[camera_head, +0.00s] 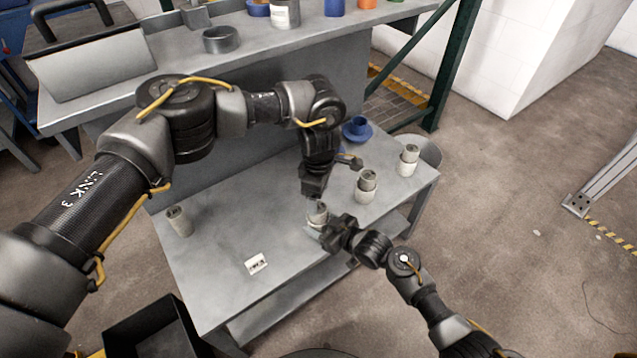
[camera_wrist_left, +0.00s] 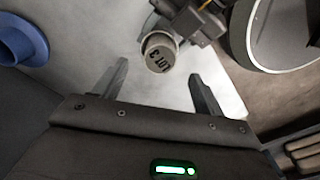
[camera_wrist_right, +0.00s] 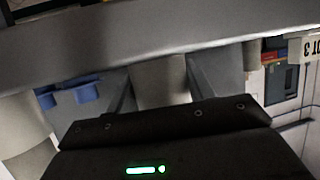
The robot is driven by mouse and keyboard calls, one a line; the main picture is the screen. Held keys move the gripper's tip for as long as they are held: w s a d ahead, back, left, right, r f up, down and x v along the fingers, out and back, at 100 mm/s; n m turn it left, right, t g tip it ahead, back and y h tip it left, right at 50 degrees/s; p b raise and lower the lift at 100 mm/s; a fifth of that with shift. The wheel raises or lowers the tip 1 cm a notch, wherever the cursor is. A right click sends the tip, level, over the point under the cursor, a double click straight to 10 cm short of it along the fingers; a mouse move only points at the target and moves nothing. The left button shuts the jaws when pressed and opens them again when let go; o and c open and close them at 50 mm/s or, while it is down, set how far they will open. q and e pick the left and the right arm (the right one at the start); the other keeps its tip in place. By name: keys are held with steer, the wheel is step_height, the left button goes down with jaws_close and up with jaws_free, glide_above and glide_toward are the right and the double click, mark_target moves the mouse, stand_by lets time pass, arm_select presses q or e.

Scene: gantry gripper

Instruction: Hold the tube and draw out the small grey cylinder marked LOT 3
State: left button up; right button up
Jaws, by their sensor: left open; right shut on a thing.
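The small grey cylinder marked LOT 3 (camera_wrist_left: 161,60) stands in a pale tube, seen end-on in the left wrist view. In the head view the grey cylinder (camera_head: 318,208) shows above the tabletop, partly hidden by my grippers. My right gripper (camera_head: 325,231) is shut on the tube from the side; the tube (camera_wrist_right: 160,80) shows between its fingers in the right wrist view. My left gripper (camera_head: 311,194) is open just above the cylinder, pointing down. In the left wrist view its fingers (camera_wrist_left: 159,80) lie either side of the cylinder, with gaps to both.
Two similar tubes with cylinders (camera_head: 366,187) (camera_head: 408,161) stand to the right, and a lone grey cylinder (camera_head: 179,221) at left. A white label card (camera_head: 256,264) lies in front. A blue dish (camera_head: 357,130) is at the back. The table's left middle is clear.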

mark_target(319, 207)
arm_select(q)
step_height(319, 207, down, 7)
steer(key=shift+f, duration=0.1)
stand_by(0.4)
steer(key=c, duration=1.4)
steer(key=shift+r, duration=0.2)
steer(key=shift+r, duration=1.45)
steer(key=shift+r, duration=1.4)
steer(key=shift+r, duration=0.15)
